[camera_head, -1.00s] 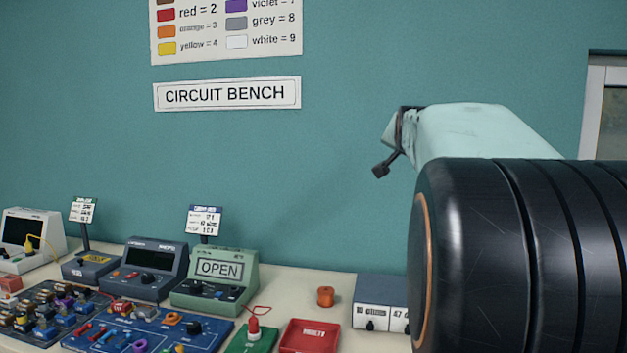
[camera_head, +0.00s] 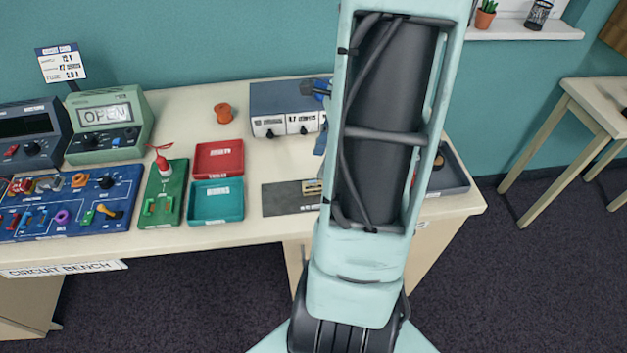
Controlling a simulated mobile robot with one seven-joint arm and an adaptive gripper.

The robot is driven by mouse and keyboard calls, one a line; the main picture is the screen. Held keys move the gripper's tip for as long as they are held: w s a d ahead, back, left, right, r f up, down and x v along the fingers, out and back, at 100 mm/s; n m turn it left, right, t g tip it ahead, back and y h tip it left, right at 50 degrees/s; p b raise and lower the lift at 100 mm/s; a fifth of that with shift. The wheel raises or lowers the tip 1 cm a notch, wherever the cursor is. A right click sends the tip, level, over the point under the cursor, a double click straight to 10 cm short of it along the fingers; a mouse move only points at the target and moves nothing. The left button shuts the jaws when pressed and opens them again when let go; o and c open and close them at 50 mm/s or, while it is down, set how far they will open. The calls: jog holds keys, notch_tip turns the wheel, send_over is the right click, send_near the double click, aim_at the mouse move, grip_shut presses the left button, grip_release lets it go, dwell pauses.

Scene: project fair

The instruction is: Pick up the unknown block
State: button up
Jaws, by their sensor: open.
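I cannot pick out the unknown block for certain. A small tan and dark piece (camera_head: 312,188) shows at the right of the dark grey mat (camera_head: 282,200), partly cut off by my arm. My raised pale green arm covers the right part of the bench.
A red tray (camera_head: 219,172) and a teal tray (camera_head: 192,203) lie left of the mat. The grey box (camera_head: 262,98) stands behind it, near an orange spool (camera_head: 222,113). A blue board (camera_head: 88,222), a green board (camera_head: 160,215) and the OPEN meter (camera_head: 90,145) fill the left. A dark tray (camera_head: 455,178) lies right of my arm.

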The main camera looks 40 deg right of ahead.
aim_at(313, 185)
jog(key=x, duration=0.3)
jog(key=shift+f, duration=0.1)
jog(key=x, duration=0.4)
jog(key=shift+s+f, duration=0.1)
jog(key=shift+s, duration=0.2)
jog(key=shift+w+a+f, duration=0.1)
jog(key=shift+w+f, duration=0.05)
jog(key=shift+f, duration=0.4)
jog(key=shift+c, duration=0.4)
grip_shut()
jog(key=shift+r+p, duration=0.1)
jog(key=shift+p, duration=0.2)
